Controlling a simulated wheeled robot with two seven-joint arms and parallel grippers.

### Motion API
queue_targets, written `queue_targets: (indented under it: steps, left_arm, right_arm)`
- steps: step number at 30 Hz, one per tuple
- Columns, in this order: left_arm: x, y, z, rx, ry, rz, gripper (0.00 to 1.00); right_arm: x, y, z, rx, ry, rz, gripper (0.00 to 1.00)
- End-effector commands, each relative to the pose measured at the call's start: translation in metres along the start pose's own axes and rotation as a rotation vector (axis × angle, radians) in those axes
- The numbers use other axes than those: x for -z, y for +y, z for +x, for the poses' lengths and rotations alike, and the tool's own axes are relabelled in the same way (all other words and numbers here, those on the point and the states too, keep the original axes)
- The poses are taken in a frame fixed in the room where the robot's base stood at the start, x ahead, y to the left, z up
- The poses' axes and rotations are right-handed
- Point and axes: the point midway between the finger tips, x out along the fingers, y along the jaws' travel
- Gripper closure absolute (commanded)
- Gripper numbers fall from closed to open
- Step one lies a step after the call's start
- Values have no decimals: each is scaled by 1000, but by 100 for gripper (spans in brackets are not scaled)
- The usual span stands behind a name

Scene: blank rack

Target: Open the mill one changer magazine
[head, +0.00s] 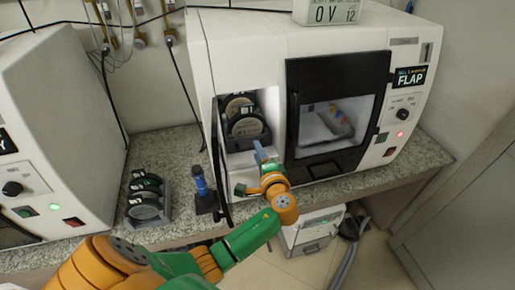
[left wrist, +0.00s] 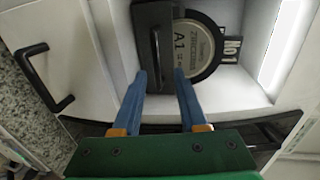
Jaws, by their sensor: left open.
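The mill (head: 240,45) is a white machine with a black-framed window marked FLAP. The changer bay at its left is open, and a dark magazine (head: 250,141) holding round blanks stands inside it. In the left wrist view the magazine (left wrist: 148,18) has an upright bar handle (left wrist: 155,55) and a grey blank marked A1 (left wrist: 192,48). My left gripper (head: 259,148) is open in front of the bay. Its blue fingertips (left wrist: 161,76) lie either side of the handle's lower end; contact cannot be told. My right gripper is out of view.
A white panel with a black handle (left wrist: 45,78) lies left of the bay in the wrist view. A rack of blanks (head: 146,208) and a blue-handled tool (head: 202,187) stand on the granite counter (head: 172,160). Another white machine (head: 60,110) is at left.

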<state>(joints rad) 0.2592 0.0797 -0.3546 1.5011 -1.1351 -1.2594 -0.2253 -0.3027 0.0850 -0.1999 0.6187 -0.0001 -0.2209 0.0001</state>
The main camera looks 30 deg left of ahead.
Motion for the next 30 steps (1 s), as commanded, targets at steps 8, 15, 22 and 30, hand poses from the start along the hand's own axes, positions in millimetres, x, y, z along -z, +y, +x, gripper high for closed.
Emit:
queue_targets:
  steps: [8, 15, 22, 30]
  left_arm:
    - [0, 1, 6, -1, 0, -1, 58]
    - [0, 1, 5, -1, 0, -1, 100]
    - [0, 0, 5, -1, 1, -1, 100]
    - [0, 1, 5, -1, 1, -1, 100]
  right_arm:
    - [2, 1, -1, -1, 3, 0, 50]
    - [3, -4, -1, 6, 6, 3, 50]
    - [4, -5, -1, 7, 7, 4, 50]
    - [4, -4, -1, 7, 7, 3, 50]
